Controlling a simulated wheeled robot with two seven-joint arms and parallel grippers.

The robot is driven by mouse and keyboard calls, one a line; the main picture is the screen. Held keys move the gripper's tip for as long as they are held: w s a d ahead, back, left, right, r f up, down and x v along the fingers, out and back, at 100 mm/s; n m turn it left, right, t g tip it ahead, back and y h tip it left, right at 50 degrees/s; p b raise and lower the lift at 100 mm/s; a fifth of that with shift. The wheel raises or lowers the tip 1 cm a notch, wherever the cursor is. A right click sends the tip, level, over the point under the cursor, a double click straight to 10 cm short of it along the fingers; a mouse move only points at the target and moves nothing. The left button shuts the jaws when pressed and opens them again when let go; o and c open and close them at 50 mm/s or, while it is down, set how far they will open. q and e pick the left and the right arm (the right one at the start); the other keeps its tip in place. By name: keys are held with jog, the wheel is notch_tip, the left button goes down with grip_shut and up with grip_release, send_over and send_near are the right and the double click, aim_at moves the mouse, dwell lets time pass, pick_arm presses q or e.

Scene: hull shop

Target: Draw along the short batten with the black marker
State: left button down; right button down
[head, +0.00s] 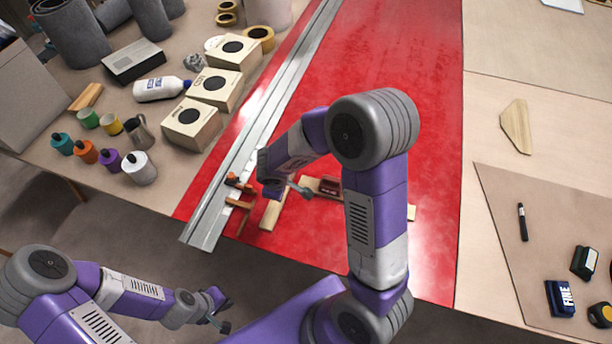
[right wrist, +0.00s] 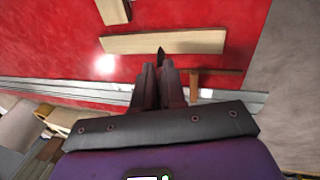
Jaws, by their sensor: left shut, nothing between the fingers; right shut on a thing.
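The short batten is a pale wooden strip (head: 271,213) on the red panel, beside the metal rail; it also shows in the right wrist view (right wrist: 165,42). My right gripper (head: 303,190) is over the panel near the batten. In the right wrist view its fingers (right wrist: 160,82) are shut on a thin dark thing, seemingly the black marker (right wrist: 161,52). Only its pointed tip shows, at the batten's near edge; I cannot tell whether it touches. My left gripper (head: 219,314) is shut and empty, low at the front, off the panel. A black pen (head: 522,222) lies on the right-hand board.
The metal rail (head: 232,170) runs along the panel's left side. Brown wooden pieces (head: 240,201) lie at its front end. Boxes (head: 193,122), bottles and cups stand left of it. My right arm hides part of the panel. The panel's far part is clear.

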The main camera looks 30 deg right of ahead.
jog(key=d+n+b, duration=0.1)
jog(key=d+n, duration=0.5)
jog(key=d, duration=0.3)
jog(key=shift+y, duration=0.3)
jog(key=shift+s+f+b, duration=0.1)
jog(key=shift+f+b, duration=2.35)
jog(key=shift+f, duration=0.2)
jog(key=shift+d, duration=0.15)
jog(key=shift+d, duration=0.1)
jog(key=shift+w+d+f+p, duration=0.15)
jog(key=shift+w+d+p, duration=1.3)
jog(key=shift+w, duration=0.2)
jog(key=shift+w+d+f+p, duration=0.1)
jog(key=shift+w+d+p, duration=1.35)
jog(key=shift+w, duration=0.2)
